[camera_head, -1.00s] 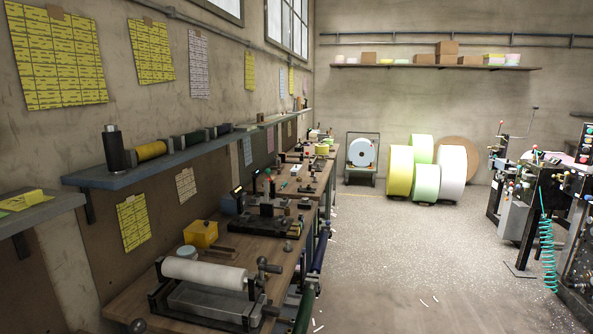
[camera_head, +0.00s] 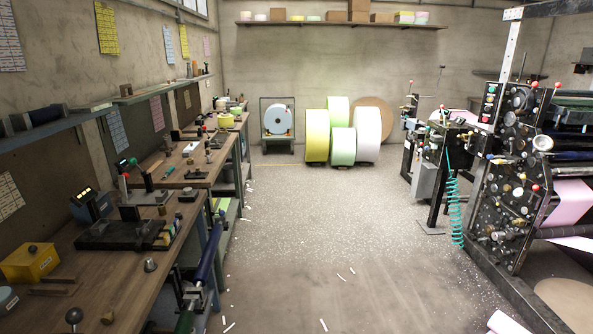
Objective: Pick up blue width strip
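A pale blue-white roll (camera_head: 278,121) stands upright on a small dark stand (camera_head: 278,150) at the far end of the room, left of the large rolls. It is the bluest of the rolls there. A dark blue roller (camera_head: 209,252) lies along the front side of the left workbench. I cannot tell which of these, if either, is the blue width strip. My gripper is not in view.
Yellow (camera_head: 317,136), green (camera_head: 343,147) and white (camera_head: 367,136) rolls stand by the back wall. A workbench (camera_head: 110,262) with tools lines the left side. A large machine (camera_head: 508,170) stands right. The floor (camera_head: 310,240) between is open, with scattered paper scraps.

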